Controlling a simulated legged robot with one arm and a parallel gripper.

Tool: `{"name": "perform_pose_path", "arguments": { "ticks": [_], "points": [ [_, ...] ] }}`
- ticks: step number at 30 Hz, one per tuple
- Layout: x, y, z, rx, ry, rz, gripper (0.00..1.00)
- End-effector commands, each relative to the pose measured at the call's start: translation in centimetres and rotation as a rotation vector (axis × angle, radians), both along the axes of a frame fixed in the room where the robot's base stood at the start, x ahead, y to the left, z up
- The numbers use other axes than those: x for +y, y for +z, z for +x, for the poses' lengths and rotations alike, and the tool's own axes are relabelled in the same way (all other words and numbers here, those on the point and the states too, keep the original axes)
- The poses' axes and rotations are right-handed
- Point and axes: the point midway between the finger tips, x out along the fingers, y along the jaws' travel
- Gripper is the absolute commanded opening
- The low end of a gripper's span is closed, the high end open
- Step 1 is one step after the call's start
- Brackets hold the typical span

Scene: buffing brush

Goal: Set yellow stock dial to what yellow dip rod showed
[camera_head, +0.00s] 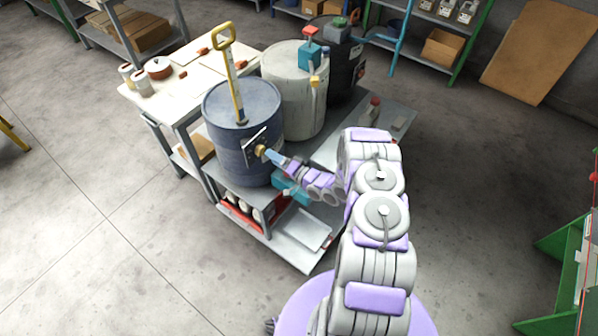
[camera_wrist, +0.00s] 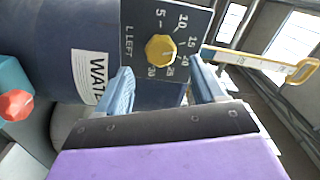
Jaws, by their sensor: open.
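The yellow stock dial (camera_wrist: 160,48) is a lobed yellow knob on a dark plate (camera_wrist: 189,20) marked 5 to 30, on the front of the blue drum (camera_head: 233,112). In the head view the knob (camera_head: 260,150) lies at my fingertips. My gripper (camera_wrist: 164,85) is open, its two blue fingers on either side of the knob in the wrist view; I cannot tell whether they touch it. I cannot read the knob's pointer surely. The yellow dip rod (camera_head: 235,88) with a loop handle stands upright at the blue drum's top. Its scale shows in the wrist view (camera_wrist: 245,61), unreadable.
A white drum (camera_head: 290,92) with a teal and red fitting and a black drum (camera_head: 343,75) stand behind on the same cart. A white-topped table (camera_head: 180,95) with cans is at the left. A teal part with a red knob (camera_wrist: 16,104) is near my gripper. Floor at left is clear.

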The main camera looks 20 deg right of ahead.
Motion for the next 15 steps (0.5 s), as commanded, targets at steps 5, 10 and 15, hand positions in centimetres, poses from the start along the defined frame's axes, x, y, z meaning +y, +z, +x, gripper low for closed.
{"name": "perform_pose_path", "arguments": {
  "ticks": [5,10,15],
  "points": [
    [-2.2,-0.1,-3.5,0.005,-0.006,0.003,0.69],
    [-3.9,-0.1,-6.3,0.005,-0.006,0.002,0.69],
    [-5.3,-0.1,-8.7,0.003,-0.006,0.001,0.69]
  ]
}}
